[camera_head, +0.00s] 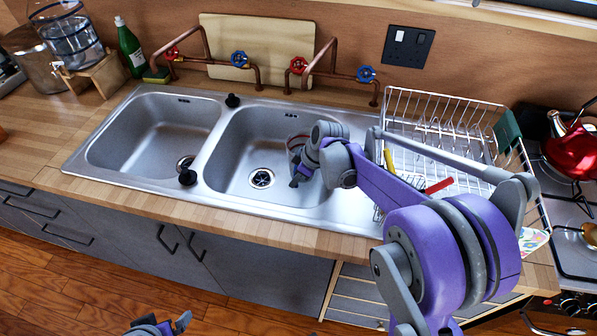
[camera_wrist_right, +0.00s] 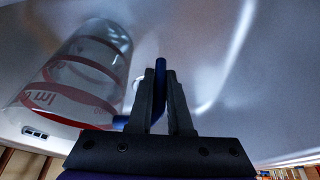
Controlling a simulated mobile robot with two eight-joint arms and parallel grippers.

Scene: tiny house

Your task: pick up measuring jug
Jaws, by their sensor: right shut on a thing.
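The measuring jug (camera_wrist_right: 80,75) is clear with red bands and markings and a blue handle. In the right wrist view it lies left of my right gripper (camera_wrist_right: 161,80), whose fingers are shut on the blue handle (camera_wrist_right: 160,68). In the head view the right gripper (camera_head: 297,178) is down in the right sink basin. Part of the jug (camera_head: 296,143) shows there behind the wrist, and the rest is hidden by it. I cannot tell if the jug touches the basin. My left gripper (camera_head: 168,324) is only partly visible at the bottom edge.
The steel sink (camera_head: 150,135) has two basins, and the left one is empty. Copper taps (camera_head: 325,72) stand behind it. A wire dish rack (camera_head: 440,110) is at the right, and a red kettle (camera_head: 572,150) sits on the stove beyond. The wooden front counter (camera_head: 180,205) is clear.

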